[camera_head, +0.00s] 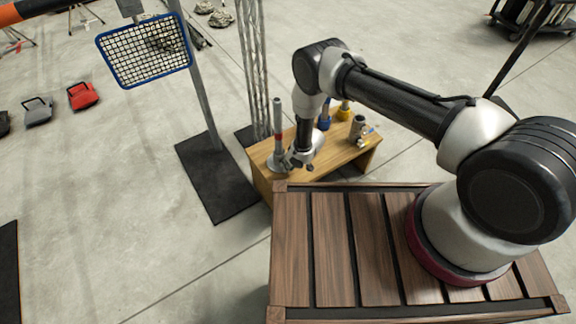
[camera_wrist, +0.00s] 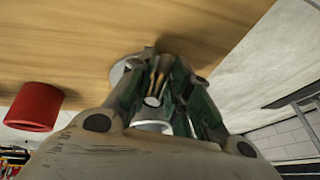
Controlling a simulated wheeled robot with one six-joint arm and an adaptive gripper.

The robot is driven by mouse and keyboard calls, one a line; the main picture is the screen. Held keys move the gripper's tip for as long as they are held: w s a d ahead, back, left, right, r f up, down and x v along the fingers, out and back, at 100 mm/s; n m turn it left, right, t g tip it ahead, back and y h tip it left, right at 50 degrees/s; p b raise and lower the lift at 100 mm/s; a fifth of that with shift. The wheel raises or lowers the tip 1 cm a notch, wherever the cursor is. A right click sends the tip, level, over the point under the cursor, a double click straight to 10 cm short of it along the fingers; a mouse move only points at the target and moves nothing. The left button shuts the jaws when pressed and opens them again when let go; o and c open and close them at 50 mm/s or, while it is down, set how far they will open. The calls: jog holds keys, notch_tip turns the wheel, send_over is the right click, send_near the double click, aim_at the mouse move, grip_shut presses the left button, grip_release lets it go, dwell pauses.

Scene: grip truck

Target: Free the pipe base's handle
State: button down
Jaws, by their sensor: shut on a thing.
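The pipe base stands at the left end of the wooden table in the head view, an upright grey pipe (camera_head: 277,112) with a red band rising from a round foot (camera_head: 274,163). My gripper (camera_head: 300,162) is low beside the pipe, at the right edge of the foot. In the wrist view my gripper (camera_wrist: 160,82) is shut on a slim part between its fingers, apparently the handle. A pale round disc (camera_wrist: 119,73) shows just left of the fingers. The fingers hide most of the held part, and its far end cannot be made out.
On the table (camera_head: 335,160) stand a blue-footed post (camera_head: 325,122), a yellow-footed post (camera_head: 344,112) and a grey cylinder (camera_head: 358,127). A red cylinder (camera_wrist: 34,107) shows left in the wrist view. A blue-framed mesh panel (camera_head: 146,50) stands left of the table.

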jog(key=shift+h, duration=0.3)
jog(key=c, duration=1.3)
grip_release()
jog(key=v, duration=1.2)
jog(key=shift+s, duration=0.2)
